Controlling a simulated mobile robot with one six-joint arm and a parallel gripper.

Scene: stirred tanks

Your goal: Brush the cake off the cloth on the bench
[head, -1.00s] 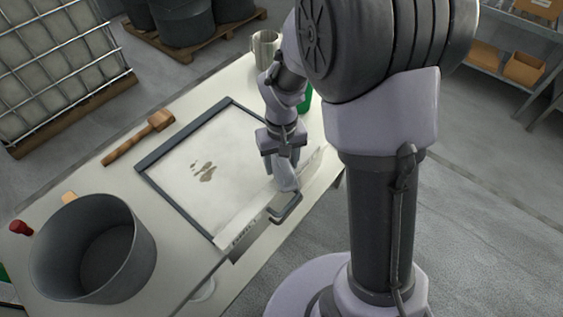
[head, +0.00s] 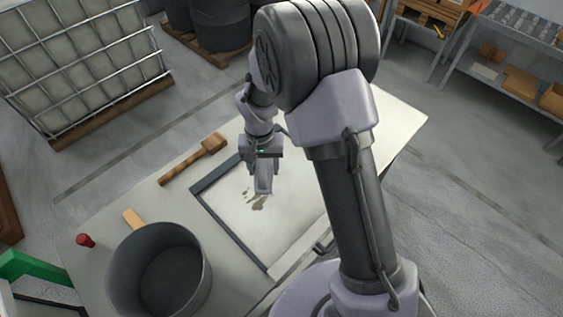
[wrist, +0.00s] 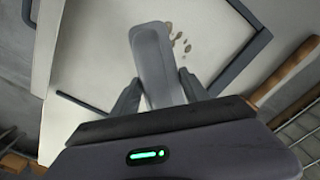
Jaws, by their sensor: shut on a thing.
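The pale cloth (head: 234,216) lies flat on the bench (head: 392,112) inside a dark frame (head: 222,222). The cake shows as small brown patches (head: 259,203) on the cloth, and also in the wrist view (wrist: 178,40). My gripper (head: 262,172) is shut on a long, light grey tool (head: 263,187), which also fills the middle of the wrist view (wrist: 154,60). The tool's lower end is right beside the cake patches and hides part of the cloth. I cannot tell whether it touches the cloth, and I see no bristles.
A wooden mallet (head: 195,160) lies beyond the frame. A grey pot (head: 128,278), a red-topped object (head: 86,240) and a small wooden piece (head: 133,219) stand at the bench's left. A caged tank (head: 80,60) stands on the floor behind. The bench's far right is clear.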

